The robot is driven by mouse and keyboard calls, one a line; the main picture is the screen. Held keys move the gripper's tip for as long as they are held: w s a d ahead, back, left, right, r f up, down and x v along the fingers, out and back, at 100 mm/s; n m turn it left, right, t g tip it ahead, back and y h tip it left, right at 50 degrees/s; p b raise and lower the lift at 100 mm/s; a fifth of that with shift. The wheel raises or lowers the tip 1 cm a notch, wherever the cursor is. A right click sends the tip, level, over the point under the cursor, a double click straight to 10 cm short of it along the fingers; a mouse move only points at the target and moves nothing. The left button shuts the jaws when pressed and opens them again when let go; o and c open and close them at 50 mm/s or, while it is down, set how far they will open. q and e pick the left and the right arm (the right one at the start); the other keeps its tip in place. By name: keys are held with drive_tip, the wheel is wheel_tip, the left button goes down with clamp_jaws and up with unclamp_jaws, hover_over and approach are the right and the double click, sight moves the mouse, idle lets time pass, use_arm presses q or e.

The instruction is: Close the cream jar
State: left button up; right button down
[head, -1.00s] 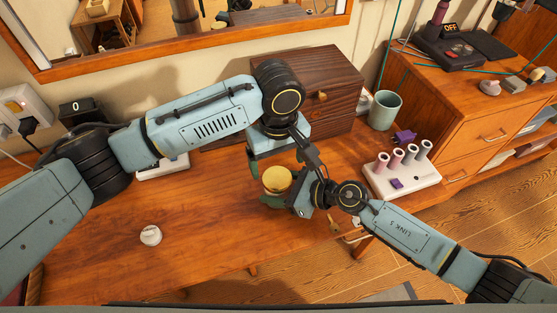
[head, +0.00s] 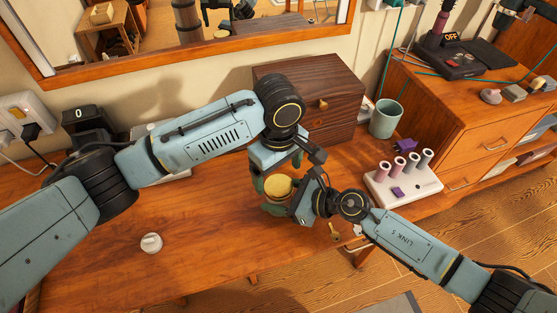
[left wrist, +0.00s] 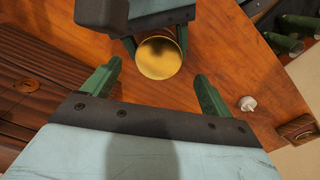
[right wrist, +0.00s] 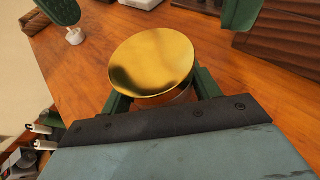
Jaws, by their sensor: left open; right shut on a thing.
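The cream jar (head: 278,187) has a round gold lid on top and a pinkish body, partly hidden, below it in the right wrist view (right wrist: 152,65). My right gripper (head: 284,197) is shut on the jar's body, with green fingers on either side of it. My left gripper (head: 276,168) is open and empty, just behind the jar in the head view. In the left wrist view the gold lid (left wrist: 158,58) shows beyond the gap between the open left fingers (left wrist: 158,88), apart from them. How tightly the lid sits cannot be told.
A dark wooden box (head: 315,100) stands behind the grippers, with a green cup (head: 385,118) to its right. A white holder with several tubes (head: 405,187) is at the right. A small white round object (head: 151,243) lies on the left of the wooden tabletop (head: 205,245), amid free room.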

sight(279, 186)
use_arm(q)
drive_tip(key=shift+f, duration=2.15)
drive_tip(key=c, duration=1)
drive_tip(key=shift+a+m, duration=0.1)
drive_tip(key=shift+m, duration=1.6)
drive_tip(key=o, duration=1.1)
